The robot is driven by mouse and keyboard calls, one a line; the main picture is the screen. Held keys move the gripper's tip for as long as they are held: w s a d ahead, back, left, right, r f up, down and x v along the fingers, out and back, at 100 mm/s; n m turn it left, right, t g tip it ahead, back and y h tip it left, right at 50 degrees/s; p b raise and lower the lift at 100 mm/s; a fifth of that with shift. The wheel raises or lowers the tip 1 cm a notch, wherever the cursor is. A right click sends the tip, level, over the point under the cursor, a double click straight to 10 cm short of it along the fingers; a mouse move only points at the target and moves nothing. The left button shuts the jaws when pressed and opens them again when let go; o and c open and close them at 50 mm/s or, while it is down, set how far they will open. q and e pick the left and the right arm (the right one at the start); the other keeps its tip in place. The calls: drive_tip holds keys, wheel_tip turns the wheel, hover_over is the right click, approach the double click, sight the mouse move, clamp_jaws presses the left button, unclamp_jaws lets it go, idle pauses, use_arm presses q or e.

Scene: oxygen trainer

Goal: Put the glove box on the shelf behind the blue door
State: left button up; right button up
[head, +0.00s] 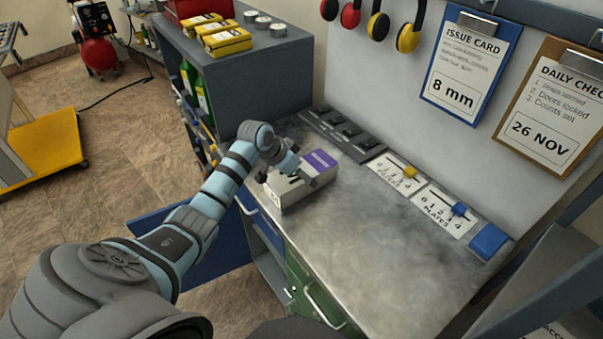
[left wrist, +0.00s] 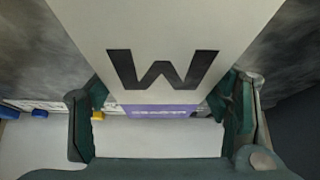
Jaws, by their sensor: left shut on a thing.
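The glove box (head: 290,190) is white with a purple label and is at the left front edge of the metal bench top. I cannot tell whether it rests on the bench or is just above it. My left gripper (head: 297,172) is shut on it from above. In the left wrist view the box (left wrist: 165,30), marked with a large W, is between the fingers (left wrist: 163,112). The blue door (head: 215,255) stands swung open below the bench, partly hidden by my left arm. An open compartment (head: 268,272) shows beside it; its shelf is mostly hidden. My right gripper is not in view.
A blue drawer front (head: 262,222) and a green door (head: 310,300) with handles are on the bench front. A grey shelf unit (head: 235,75) with yellow boxes stands at the bench's far end. Sliders and a blue block (head: 488,242) line the bench back. The bench middle is clear.

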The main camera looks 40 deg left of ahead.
use_arm(q)
drive_tip(key=shift+w, duration=0.1)
drive_tip(key=o, duration=1.6)
